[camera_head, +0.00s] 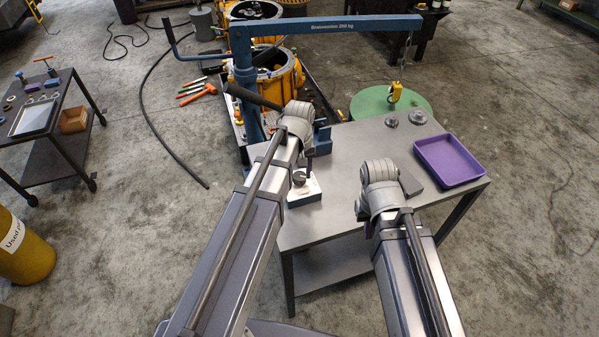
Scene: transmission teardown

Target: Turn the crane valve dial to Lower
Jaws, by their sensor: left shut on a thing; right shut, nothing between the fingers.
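A small white block (311,194) with a round grey dial (299,177) stands at the near left edge of the grey bench. I take this to be the valve dial; its lettering is too small to read. My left gripper (308,172) points down from the wrist at the dial and is shut on it; the arm partly hides the contact. My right gripper (411,183) is shut and empty, low over the middle of the bench, right of the dial. The blue crane (243,75) stands behind the bench, its boom reaching right.
A purple tray (448,160) lies on the bench's right end, with small metal parts (418,117) near the back edge. A yellow hook block (395,92) hangs over a green round top (372,104). A black lever (254,97) sticks out near my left wrist. Orange housings stand behind.

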